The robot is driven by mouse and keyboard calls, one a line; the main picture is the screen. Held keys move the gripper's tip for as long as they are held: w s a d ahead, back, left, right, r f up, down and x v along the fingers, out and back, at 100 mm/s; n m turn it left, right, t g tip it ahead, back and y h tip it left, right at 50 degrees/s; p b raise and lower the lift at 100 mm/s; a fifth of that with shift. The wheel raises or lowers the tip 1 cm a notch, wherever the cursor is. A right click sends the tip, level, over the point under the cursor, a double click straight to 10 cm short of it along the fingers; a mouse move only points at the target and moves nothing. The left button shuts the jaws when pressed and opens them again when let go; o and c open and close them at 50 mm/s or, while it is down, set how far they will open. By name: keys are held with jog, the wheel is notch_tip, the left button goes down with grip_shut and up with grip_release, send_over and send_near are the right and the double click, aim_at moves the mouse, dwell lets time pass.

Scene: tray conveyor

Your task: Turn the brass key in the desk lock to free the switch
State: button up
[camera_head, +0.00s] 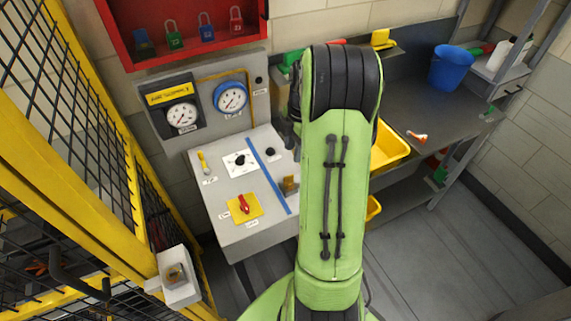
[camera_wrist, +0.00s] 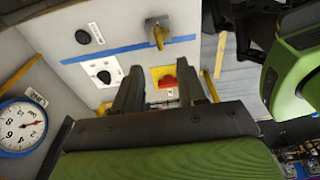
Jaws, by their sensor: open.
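The brass key (camera_head: 290,182) stands in the lock at the right of the sloped grey desk, partly beside my arm's outline. In the wrist view the brass key (camera_wrist: 158,36) sticks out of a dark lock plate, beyond my fingertips and apart from them. The red switch (camera_head: 244,204) sits on a yellow plate near the desk's front; the red switch (camera_wrist: 167,80) also shows between my fingers in the wrist view. My gripper (camera_wrist: 162,68) is open, with nothing between its fingers. In the head view my arm hides it.
A black knob on a white plate (camera_head: 240,161), another black knob (camera_head: 270,152) and a blue stripe (camera_head: 265,173) share the desk top. Gauges (camera_head: 231,97) stand behind. A yellow mesh fence (camera_head: 75,190) bounds the left. A bench with a blue bucket (camera_head: 452,68) stands right.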

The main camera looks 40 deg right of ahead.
aim_at(289, 176)
jog(key=f, duration=0.4)
jog(key=a+f, duration=0.1)
jog(key=f, duration=0.7)
jog(key=shift+w+a, duration=0.3)
jog(key=shift+w, duration=0.05)
grip_shut()
jog(key=shift+m+b, duration=0.5)
jog(key=shift+m, duration=1)
